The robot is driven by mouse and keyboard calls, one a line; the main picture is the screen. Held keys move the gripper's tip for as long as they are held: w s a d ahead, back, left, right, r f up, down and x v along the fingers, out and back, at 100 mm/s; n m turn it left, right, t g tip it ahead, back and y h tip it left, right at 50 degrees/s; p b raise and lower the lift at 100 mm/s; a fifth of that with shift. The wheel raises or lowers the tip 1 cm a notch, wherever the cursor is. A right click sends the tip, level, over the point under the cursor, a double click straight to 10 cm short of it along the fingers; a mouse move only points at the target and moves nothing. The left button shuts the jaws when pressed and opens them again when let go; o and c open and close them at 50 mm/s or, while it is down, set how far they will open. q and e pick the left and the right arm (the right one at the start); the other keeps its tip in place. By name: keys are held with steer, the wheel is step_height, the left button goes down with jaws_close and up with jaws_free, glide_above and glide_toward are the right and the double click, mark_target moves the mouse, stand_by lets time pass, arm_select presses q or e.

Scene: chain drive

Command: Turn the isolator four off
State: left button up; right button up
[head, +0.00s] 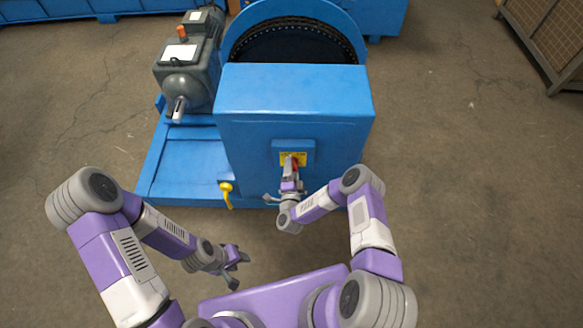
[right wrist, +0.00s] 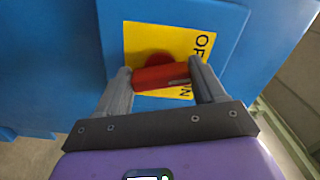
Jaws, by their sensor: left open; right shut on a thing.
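The isolator is a blue box (head: 307,147) on the front of a large blue housing. It has a yellow plate (right wrist: 205,35) lettered OF at the top, partly cut off, and ON lower down. Its red handle (right wrist: 165,76) lies across the plate in the right wrist view, slightly tilted. My right gripper (right wrist: 160,68) is shut on the red handle, one finger at each end. In the head view this gripper (head: 290,162) covers much of the plate. My left gripper (head: 236,268) is open and empty, low in front of the machine. No number four is readable.
The blue housing (head: 240,95) stands on a blue base (head: 180,170). A grey motor (head: 190,65) is at the left, and a yellow lever (head: 226,192) sticks out at lower left. The floor to the right is clear up to a mesh crate (head: 550,35).

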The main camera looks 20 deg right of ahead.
steer(key=n+p, duration=0.1)
steer(key=n, duration=0.4)
steer(key=shift+d, duration=0.1)
steer(key=shift+f+n, duration=0.1)
steer(key=shift+n, duration=0.2)
stand_by(0.4)
steer(key=o, duration=1)
steer(key=shift+o, duration=0.2)
steer(key=shift+s, duration=0.1)
steer(key=p+v, duration=0.2)
steer(key=v, duration=0.5)
steer(key=shift+s, duration=0.25)
